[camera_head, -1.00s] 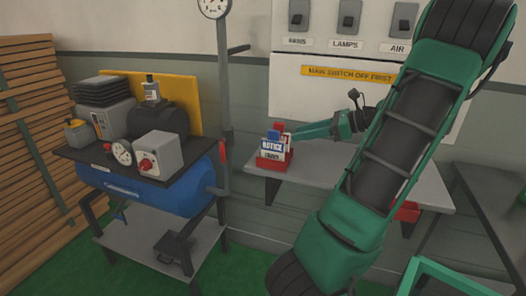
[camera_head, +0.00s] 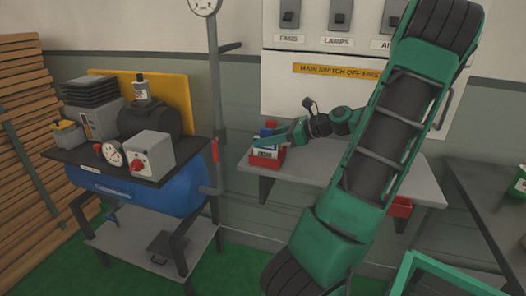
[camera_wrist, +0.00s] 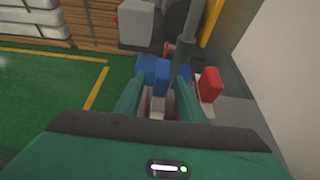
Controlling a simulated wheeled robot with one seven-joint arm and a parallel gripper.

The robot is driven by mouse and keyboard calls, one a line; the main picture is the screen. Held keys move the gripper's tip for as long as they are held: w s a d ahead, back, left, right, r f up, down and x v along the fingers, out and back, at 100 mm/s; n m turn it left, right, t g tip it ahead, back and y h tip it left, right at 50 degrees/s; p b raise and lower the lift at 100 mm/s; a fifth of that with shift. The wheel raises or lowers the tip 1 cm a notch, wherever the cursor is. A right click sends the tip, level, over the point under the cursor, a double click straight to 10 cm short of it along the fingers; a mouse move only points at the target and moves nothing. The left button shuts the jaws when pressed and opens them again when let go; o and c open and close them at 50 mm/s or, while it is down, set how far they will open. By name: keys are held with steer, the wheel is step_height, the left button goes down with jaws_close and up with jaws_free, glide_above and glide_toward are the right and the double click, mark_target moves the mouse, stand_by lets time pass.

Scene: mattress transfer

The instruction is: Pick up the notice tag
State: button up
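In the head view the notice tag (camera_head: 264,148), white-labelled with blue at its top, stands in a red holder (camera_head: 265,161) on the left end of the grey bench. My gripper (camera_head: 284,139) reaches it from the right and covers part of it; its lettering is not legible now. In the wrist view my gripper (camera_wrist: 160,88) is open, with one finger on each side of a blue-topped tag (camera_wrist: 162,76), seemingly the notice tag. I cannot tell if either finger touches it. A red tag (camera_wrist: 209,84) stands just right of the right finger.
The grey bench (camera_head: 325,178) stands below a wall panel (camera_head: 345,90) with switches. A grey post (camera_head: 214,100) with a gauge rises left of the holder. A cart with a blue tank (camera_head: 140,190) and machine parts stands farther left.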

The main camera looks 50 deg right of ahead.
jaws_close()
steer(key=shift+r, duration=0.1)
